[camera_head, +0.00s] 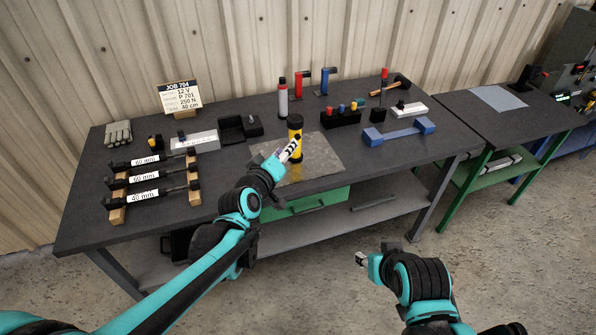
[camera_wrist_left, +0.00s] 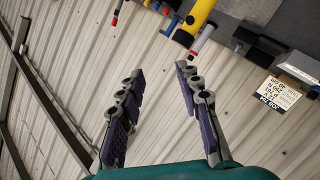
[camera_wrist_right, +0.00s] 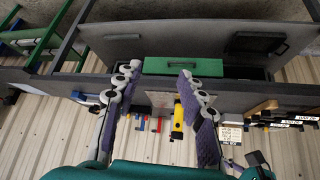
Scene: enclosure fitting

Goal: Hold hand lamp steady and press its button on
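The hand lamp (camera_head: 295,123), yellow with black ends, stands upright on a grey mat on the workbench. My left gripper (camera_head: 291,150) is in front of it and covers part of its body in the head view. In the left wrist view the lamp (camera_wrist_left: 197,16) lies beyond the fingertips and to the right, and the left gripper (camera_wrist_left: 158,72) is open with nothing between its fingers. My right gripper (camera_head: 362,260) is low in front of the bench. In the right wrist view it is open and empty, with the lamp (camera_wrist_right: 178,118) far off.
The mat (camera_head: 320,160) has free room right of the lamp. Labelled torque bars (camera_head: 150,177) lie on the left. Red and blue clamps (camera_head: 301,83), a black block of small tools (camera_head: 340,118) and a blue holder (camera_head: 398,131) stand behind and right. A job sign (camera_head: 180,97) stands at the back.

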